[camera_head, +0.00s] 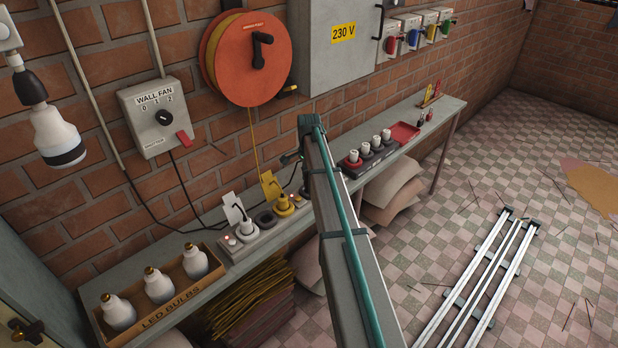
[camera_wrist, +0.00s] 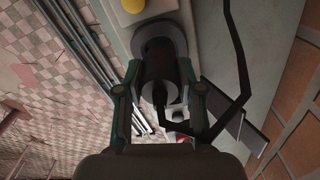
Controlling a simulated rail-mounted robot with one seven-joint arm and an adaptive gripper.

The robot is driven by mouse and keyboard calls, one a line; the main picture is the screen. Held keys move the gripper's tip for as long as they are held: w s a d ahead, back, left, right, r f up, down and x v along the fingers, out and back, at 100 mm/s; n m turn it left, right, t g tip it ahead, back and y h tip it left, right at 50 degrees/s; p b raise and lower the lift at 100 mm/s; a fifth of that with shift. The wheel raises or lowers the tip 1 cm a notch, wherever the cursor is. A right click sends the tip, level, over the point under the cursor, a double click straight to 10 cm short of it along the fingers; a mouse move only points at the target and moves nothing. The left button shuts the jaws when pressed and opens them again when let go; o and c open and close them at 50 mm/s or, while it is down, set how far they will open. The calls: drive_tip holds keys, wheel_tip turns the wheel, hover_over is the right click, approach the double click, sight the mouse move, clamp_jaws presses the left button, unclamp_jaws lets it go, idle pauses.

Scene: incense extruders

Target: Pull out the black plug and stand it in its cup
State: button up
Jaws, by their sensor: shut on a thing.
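In the wrist view my gripper (camera_wrist: 160,92) is shut on the black plug (camera_wrist: 158,66), with one finger on each side. A dark round ring (camera_wrist: 160,38) lies just beyond the plug on a pale strip. I cannot tell whether the plug is seated or lifted. A bent black cable (camera_wrist: 236,60) runs beside it. In the head view my arm hides the plug and most of the gripper. The power strip (camera_head: 260,236) on the bench holds a white plug (camera_head: 245,228) and a yellow plug (camera_head: 284,204), with a dark ring (camera_head: 265,219) between them. I cannot identify the black plug's cup for certain.
A box of bulbs (camera_head: 170,306) stands on the bench at left. A dark tray (camera_head: 370,158) with several pale round pieces and a red dish (camera_head: 404,132) are right of my arm. Cables hang from the wall fan switch (camera_head: 157,115) and the orange reel (camera_head: 250,70).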

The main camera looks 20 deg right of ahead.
drive_tip(key=shift+f+b, duration=0.4)
drive_tip(key=shift+f, duration=0.8)
drive_tip(key=o, duration=1.2)
drive_tip(key=shift+o, duration=0.2)
drive_tip(key=shift+r, duration=0.1)
